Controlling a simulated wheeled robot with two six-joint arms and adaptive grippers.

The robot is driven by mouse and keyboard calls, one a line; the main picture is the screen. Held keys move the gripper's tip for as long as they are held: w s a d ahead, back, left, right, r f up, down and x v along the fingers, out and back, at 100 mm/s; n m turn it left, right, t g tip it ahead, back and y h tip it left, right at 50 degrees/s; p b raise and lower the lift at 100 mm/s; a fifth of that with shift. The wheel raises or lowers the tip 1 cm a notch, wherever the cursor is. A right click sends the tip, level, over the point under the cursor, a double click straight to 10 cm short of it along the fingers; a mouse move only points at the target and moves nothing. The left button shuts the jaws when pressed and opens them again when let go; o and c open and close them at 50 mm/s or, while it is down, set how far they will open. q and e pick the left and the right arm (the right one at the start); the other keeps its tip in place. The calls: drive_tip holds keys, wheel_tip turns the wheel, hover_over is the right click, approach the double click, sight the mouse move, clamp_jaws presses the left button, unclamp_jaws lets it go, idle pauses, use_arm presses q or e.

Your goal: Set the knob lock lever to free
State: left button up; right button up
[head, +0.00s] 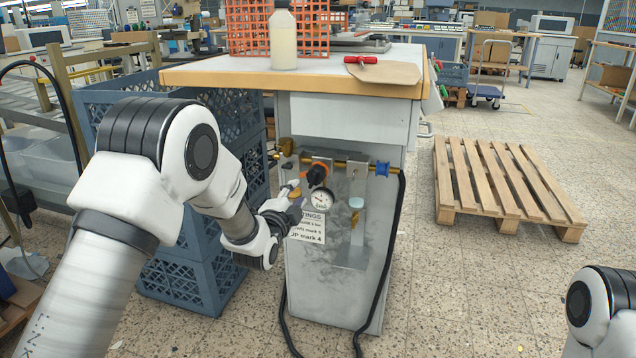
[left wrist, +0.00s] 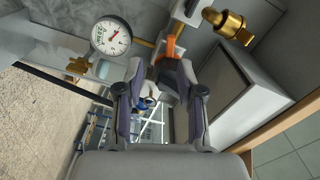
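A regulator with a black knob and orange part (head: 317,174) is mounted on the front of a grey cabinet, above a round white gauge (head: 321,199). In the left wrist view the orange part (left wrist: 171,46) and gauge (left wrist: 111,36) also show. My left gripper (head: 294,190) is just left of the knob in the head view. In the left wrist view my left gripper (left wrist: 162,70) has its fingertips apart, with the dark knob showing between or beyond them; contact cannot be told. The lever's setting is too small to read. My right gripper is out of view.
A settings label (head: 307,227) is below the gauge. A brass pipe with a blue fitting (head: 382,169) crosses the cabinet, and a black hose (head: 391,262) hangs at right. Blue crates (head: 195,272) stand left; a wooden pallet (head: 505,185) lies right on open floor.

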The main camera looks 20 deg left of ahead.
sight(303, 176)
use_arm(q)
drive_tip(key=w, duration=0.2)
drive_tip(key=w+b, duration=0.1)
drive_tip(key=w, duration=0.2)
drive_tip(key=w+r+b, duration=0.1)
drive_tip(key=w, duration=0.2)
drive_tip(key=shift+w+a+r, duration=0.1)
drive_tip(key=shift+w+a, duration=0.05)
drive_tip(key=shift+w, duration=0.05)
clamp_jaws()
